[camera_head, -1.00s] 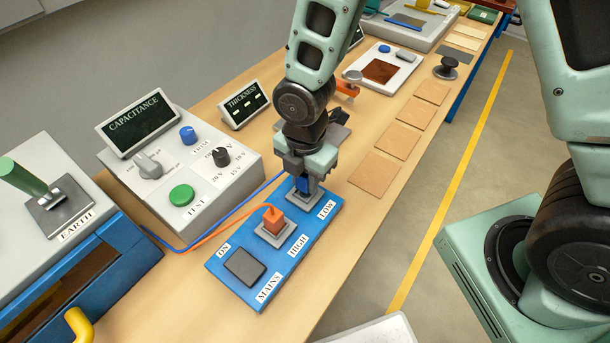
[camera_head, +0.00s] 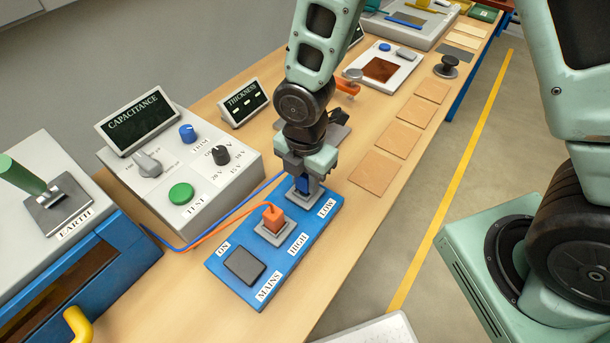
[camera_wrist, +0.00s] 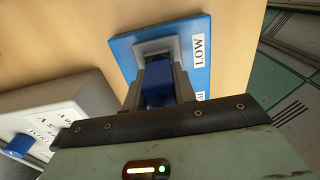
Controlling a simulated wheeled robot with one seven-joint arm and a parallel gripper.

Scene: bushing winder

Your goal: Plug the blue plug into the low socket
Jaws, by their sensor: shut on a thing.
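The blue plug (camera_wrist: 158,85) is between the fingers of my gripper (camera_head: 304,184), which is shut on it. In the head view the plug (camera_head: 302,184) shows just under the jaws, over the low socket (camera_head: 300,204) at the far end of the blue mains board (camera_head: 217,267). In the wrist view the plug is lined up with the grey socket (camera_wrist: 150,46) by the LOW label. It looks upright and at the socket, but the fingers hide how deep it sits.
An orange plug (camera_head: 273,216) stands in the HIGH socket, next to the low one. A dark mains switch (camera_head: 244,266) is at the near end. The capacitance meter (camera_head: 215,188) is to the left. Blue and orange cables cross the table between. Tan sheets (camera_head: 376,173) lie to the right.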

